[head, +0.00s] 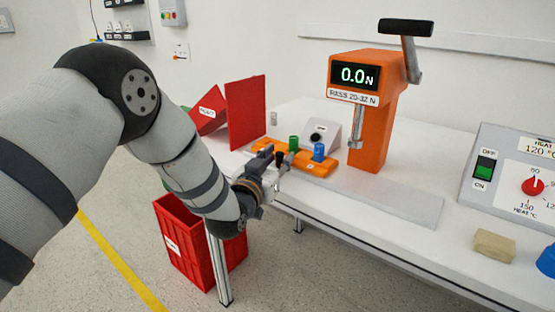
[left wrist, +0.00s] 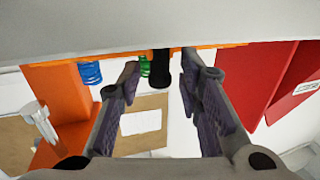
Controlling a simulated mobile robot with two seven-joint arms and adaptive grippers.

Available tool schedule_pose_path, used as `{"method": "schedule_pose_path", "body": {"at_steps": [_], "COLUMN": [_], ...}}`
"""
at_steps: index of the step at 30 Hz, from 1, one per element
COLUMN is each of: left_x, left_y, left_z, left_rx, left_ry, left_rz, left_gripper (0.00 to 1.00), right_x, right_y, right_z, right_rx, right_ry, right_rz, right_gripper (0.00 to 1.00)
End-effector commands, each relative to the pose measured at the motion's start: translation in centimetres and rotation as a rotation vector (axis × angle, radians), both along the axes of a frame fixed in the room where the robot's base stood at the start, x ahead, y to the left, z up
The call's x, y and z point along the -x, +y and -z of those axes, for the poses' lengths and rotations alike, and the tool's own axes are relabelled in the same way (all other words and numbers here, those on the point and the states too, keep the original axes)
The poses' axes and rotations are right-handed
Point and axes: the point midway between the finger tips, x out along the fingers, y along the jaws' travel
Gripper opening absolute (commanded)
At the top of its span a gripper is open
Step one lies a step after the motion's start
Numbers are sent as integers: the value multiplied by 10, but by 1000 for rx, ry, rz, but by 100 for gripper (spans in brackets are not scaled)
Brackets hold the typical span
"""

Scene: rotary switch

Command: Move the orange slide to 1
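The orange slide (head: 322,171) is a long flat orange piece on the white bench, with a green post (head: 294,143), a blue post (head: 319,151) and a dark post near my gripper. A small white mark on its front is too small to read. My left gripper (head: 277,160) is at the slide's left front part and hides some of it. In the left wrist view, the fingers (left wrist: 160,66) are apart, with a black peg (left wrist: 160,72) between their tips. The slide shows there as a thin orange strip (left wrist: 212,46) with blue and green springs. Contact cannot be told. My right gripper is not in view.
An orange force tester (head: 367,130) reading 0.0 N stands right of the slide. A red panel (head: 246,112) stands behind and left. Red bins (head: 184,256) are below the bench edge. A heater control box (head: 484,165) and tan block (head: 494,246) are at the right.

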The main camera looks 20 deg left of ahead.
Motion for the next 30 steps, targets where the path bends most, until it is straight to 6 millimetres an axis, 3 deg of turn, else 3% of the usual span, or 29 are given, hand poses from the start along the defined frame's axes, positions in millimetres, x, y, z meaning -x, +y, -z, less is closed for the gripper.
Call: {"method": "schedule_pose_path", "body": {"at_steps": [1,3,10,21,30], "left_x": [0,0,1,25,30], "left_y": [0,0,-2,-71,-81], "left_z": [0,0,0,-3,1], "left_rx": [0,0,0,0,0], "left_ry": [0,0,0,-2,3], "left_rz": [0,0,1,4,1], "left_gripper": [15,0,0,0,0], "right_x": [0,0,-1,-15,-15], "right_y": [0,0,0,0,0], "right_z": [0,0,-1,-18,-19], "right_rx": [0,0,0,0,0], "right_ry": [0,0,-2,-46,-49], "right_rz": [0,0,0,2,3], "right_gripper": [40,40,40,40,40]}}
